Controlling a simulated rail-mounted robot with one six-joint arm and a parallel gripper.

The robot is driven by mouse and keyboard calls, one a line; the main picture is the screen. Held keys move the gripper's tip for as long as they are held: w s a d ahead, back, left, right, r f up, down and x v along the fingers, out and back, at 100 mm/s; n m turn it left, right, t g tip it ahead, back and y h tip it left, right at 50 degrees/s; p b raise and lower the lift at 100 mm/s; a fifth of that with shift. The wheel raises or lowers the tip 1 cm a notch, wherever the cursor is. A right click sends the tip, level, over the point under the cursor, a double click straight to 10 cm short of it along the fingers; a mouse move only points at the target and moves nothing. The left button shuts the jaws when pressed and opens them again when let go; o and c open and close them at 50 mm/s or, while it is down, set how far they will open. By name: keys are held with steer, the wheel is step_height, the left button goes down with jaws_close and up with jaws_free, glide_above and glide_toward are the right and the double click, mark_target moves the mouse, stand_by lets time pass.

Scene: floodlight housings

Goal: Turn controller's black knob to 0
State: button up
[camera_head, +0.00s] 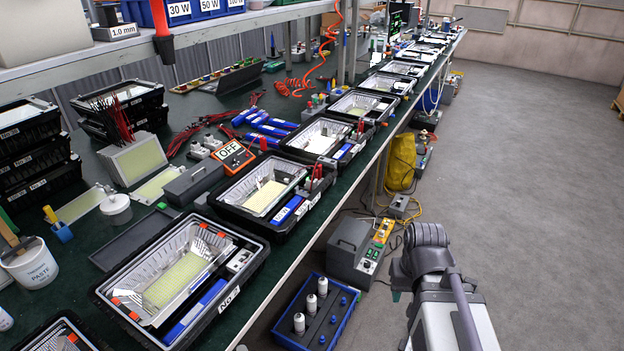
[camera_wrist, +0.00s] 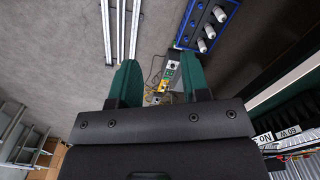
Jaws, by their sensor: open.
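In the wrist view, the controller panel (camera_wrist: 168,74) shows small beyond the fingers, partly hidden by the right one. My gripper (camera_wrist: 158,62) is open, with two green fingers apart and nothing between them. It is well away from the controller.
A blue crate (camera_head: 316,314) with white bobbin-like parts stands on the floor left of the controller. Yellow cable (camera_head: 405,217) and a yellow bag (camera_head: 400,163) lie behind it. The long green bench (camera_head: 125,245) carries floodlight housings. The grey floor (camera_head: 540,190) at right is clear.

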mark_target(307, 180)
stand_by(0.3)
